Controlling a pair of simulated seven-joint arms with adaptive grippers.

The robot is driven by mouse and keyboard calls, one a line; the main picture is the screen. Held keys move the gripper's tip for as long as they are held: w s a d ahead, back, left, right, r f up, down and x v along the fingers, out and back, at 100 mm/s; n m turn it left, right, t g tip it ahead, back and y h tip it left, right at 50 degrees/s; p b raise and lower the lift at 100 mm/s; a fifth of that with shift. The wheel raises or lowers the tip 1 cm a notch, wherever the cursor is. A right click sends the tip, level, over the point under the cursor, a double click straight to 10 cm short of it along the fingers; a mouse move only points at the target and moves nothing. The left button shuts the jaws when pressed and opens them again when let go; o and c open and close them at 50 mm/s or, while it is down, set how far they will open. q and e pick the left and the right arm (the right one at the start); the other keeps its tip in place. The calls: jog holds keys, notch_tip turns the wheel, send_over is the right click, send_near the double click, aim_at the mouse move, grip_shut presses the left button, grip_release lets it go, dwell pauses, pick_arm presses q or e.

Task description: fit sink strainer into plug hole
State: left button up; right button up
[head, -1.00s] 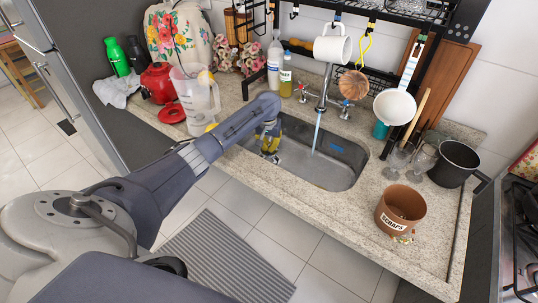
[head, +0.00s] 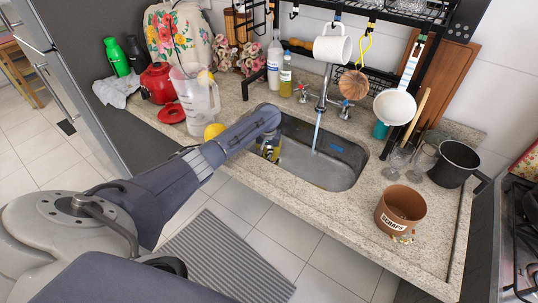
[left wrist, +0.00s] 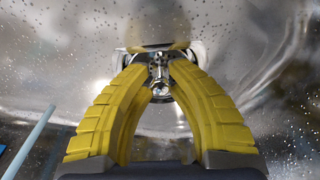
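The sink strainer (left wrist: 159,87), a small shiny metal piece, shows between the yellow fingers in the left wrist view. My left gripper (left wrist: 159,62) is closed in around it, with the fingertips on either side. A bright metal rim shows behind the fingertips; the plug hole itself is mostly hidden, and I cannot tell whether the strainer is seated in it. In the head view my left gripper (head: 268,150) reaches down into the left end of the steel sink (head: 322,172), partly covered by my forearm. My right gripper is not in view.
Water runs from the tap (head: 321,100) into the sink. A clear jug (head: 198,105) and a yellow fruit (head: 214,131) stand left of the sink. A brown scraps pot (head: 401,208), glasses and a black pot (head: 455,163) stand to the right. A mug and utensils hang above.

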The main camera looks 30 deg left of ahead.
pick_arm(q)
jog(key=shift+o, duration=1)
jog(key=shift+r, duration=0.1)
notch_tip(320, 180, up, 17)
jog(key=s, duration=0.2)
jog(key=shift+d, duration=0.35)
